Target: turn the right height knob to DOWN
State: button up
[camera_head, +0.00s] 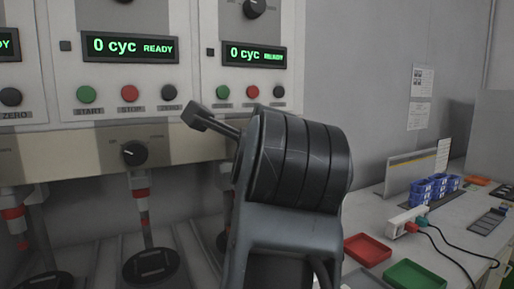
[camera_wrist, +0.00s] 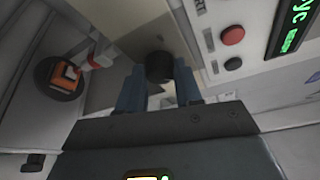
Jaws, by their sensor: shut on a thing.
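The right height knob (camera_wrist: 159,66) is a round black knob in the wrist view. It sits between the two blue-grey fingers of my gripper (camera_wrist: 158,86), which is shut on it. In the head view my arm covers this knob and the fingertips. Its pointer and the UP and DOWN marks cannot be made out. Another black height knob (camera_head: 134,153) with a white pointer mark shows on the beige rail of the middle station.
Above the rail, the right display (camera_head: 254,54) and the middle display (camera_head: 130,47) read 0 cyc READY, with buttons below. A red tray (camera_head: 368,250) and a green tray (camera_head: 414,275) lie on the right bench. An orange-and-white piece (camera_wrist: 66,76) sits on a black disc.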

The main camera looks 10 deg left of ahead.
jog(key=shift+w+d+m+g, duration=0.1)
jog(key=shift+m+g, duration=0.3)
jog(key=shift+m, duration=0.5)
jog(key=o, duration=1)
jog(key=shift+o, duration=0.2)
jog(key=shift+r, duration=0.1)
jog(key=v, duration=0.7)
jog(key=shift+s+b, duration=0.4)
jog(key=shift+b, duration=0.05)
jog(key=shift+d, duration=0.15)
